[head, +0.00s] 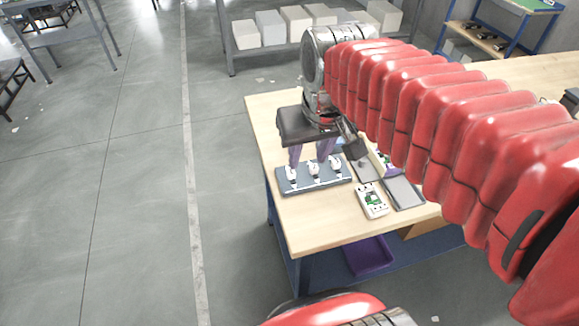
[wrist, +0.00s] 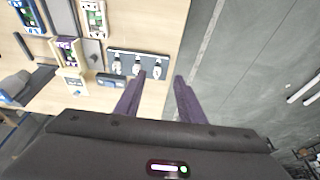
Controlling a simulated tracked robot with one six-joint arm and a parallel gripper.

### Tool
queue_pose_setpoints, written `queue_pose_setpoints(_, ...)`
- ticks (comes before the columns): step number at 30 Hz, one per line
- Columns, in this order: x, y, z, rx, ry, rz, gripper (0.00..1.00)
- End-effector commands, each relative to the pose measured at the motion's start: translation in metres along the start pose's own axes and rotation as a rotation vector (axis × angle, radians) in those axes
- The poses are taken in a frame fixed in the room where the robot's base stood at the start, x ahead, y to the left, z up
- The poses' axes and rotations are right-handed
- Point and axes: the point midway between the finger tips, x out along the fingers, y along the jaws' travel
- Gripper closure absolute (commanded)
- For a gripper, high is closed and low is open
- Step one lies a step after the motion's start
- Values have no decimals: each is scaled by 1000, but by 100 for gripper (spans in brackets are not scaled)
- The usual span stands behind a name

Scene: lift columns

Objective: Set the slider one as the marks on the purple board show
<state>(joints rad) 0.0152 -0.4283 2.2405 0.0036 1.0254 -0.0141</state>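The slider unit (head: 314,174) is a dark blue-grey base with three white knobs in a row, on the front left of the wooden table. It also shows in the wrist view (wrist: 153,76). I cannot tell which knob is slider one. The purple board (wrist: 67,52) lies flat, with a white and green panel on it; its marks are too small to read. In the head view it is partly hidden behind my red arm. My gripper (head: 309,163) has purple fingers, pointing down above the slider unit. The fingers (wrist: 161,78) are apart and empty; contact with any knob is not evident.
A white board with green (head: 372,201) and a grey plate (head: 404,193) lie right of the slider unit. In the wrist view, a small white box (wrist: 75,85) and a dark block with a blue top (wrist: 112,80) are nearby. A purple bin (head: 368,257) sits below the table.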

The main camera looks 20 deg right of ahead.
Motion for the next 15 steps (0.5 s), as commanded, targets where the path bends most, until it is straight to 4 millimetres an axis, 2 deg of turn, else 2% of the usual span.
queue_pose_setpoints(15, 34, 0, -66, -2, -180, 0, 64)
